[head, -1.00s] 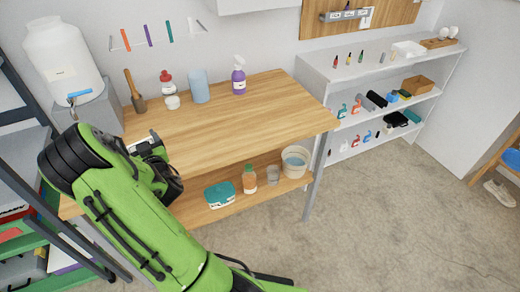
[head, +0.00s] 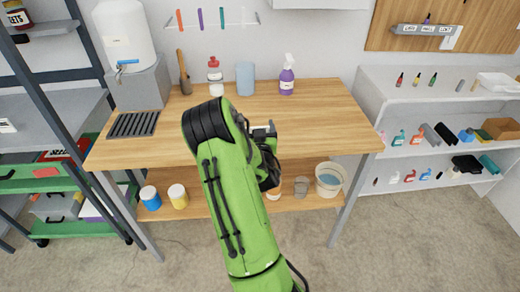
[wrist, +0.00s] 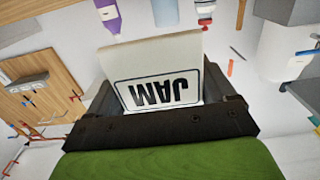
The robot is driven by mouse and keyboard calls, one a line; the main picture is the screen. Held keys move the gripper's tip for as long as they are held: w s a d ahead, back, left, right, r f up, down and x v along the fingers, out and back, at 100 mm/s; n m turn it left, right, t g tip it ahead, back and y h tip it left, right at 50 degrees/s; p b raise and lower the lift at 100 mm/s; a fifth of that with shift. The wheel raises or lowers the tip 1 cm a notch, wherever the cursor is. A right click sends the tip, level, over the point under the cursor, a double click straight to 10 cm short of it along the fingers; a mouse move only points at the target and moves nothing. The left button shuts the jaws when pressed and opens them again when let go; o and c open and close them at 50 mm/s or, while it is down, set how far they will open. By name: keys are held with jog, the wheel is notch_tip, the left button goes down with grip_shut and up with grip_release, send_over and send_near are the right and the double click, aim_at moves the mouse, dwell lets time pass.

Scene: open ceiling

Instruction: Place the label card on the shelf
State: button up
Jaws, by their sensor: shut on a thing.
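My gripper (head: 264,132) is partly hidden behind my green arm in the head view, above the wooden table. In the wrist view, my gripper (wrist: 162,106) is shut on a white label card (wrist: 158,68) printed with "JAM", which appears upside down there. The card sticks out beyond the dark jaws, and its lower edge is hidden between them. In the head view I cannot make out the card. A white shelf unit (head: 395,165) stands at the right, and a dark-framed grey shelf (head: 50,108) at the left. The gripper is apart from both.
The wooden table (head: 325,120) holds a purple spray bottle (head: 287,78), a blue cup (head: 245,78), a red-capped bottle (head: 215,78) and a water dispenser (head: 125,38). A lower board carries paint cans and a bucket (head: 330,180). The floor (head: 400,245) at right is clear.

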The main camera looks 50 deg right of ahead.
jog(key=shift+f+b, duration=1.65)
jog(key=shift+f, duration=0.8)
jog(key=o, duration=0.8)
jog(key=shift+r, duration=0.1)
jog(key=shift+o, duration=0.2)
